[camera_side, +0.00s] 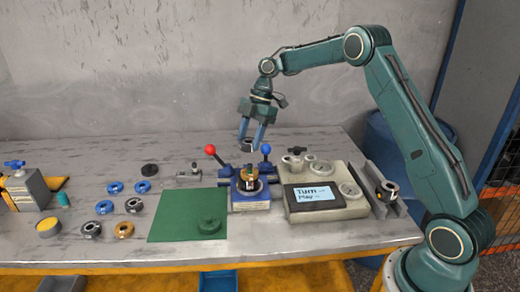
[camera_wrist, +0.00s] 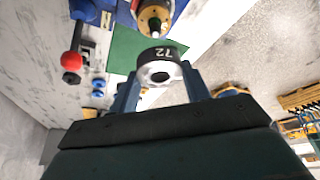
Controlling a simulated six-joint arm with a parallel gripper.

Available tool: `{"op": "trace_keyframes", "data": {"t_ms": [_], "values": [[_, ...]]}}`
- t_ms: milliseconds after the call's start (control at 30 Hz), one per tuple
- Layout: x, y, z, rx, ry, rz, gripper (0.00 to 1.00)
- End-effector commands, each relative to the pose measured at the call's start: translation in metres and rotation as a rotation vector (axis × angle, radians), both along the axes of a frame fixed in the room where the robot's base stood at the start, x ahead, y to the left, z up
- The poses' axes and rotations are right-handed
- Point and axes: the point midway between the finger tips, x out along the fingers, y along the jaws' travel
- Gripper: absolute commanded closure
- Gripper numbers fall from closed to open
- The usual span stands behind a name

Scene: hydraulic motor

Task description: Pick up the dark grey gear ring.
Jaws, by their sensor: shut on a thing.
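The dark grey gear ring (camera_wrist: 157,54) is between the blue fingers of my gripper in the wrist view. Its dark side carries the number 72, and its end face is pale around a dark hole. My gripper (camera_side: 252,141) is shut on it and holds it in the air above the bench, over the back of the blue fixture (camera_side: 250,203). In the side view the ring (camera_side: 249,146) is small and partly hidden by the fingers. The fixture holds a brass-coloured part (camera_side: 249,174) with a dark top.
A red-knobbed lever (camera_side: 210,150) and a blue-knobbed lever (camera_side: 265,149) rise beside the fixture. A beige unit with a screen (camera_side: 313,193) stands to its right. Several rings and small parts lie farther left.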

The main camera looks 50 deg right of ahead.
Motion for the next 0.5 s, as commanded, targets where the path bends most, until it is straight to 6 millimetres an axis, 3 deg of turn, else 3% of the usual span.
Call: {"op": "trace_keyframes", "data": {"t_ms": [200,500], "values": [[0.0001,-0.0006,0.0131,-0.001,-0.002,0.000,0.86],[-0.0001,-0.0005,0.0143,-0.001,-0.002,0.000,0.86]]}}
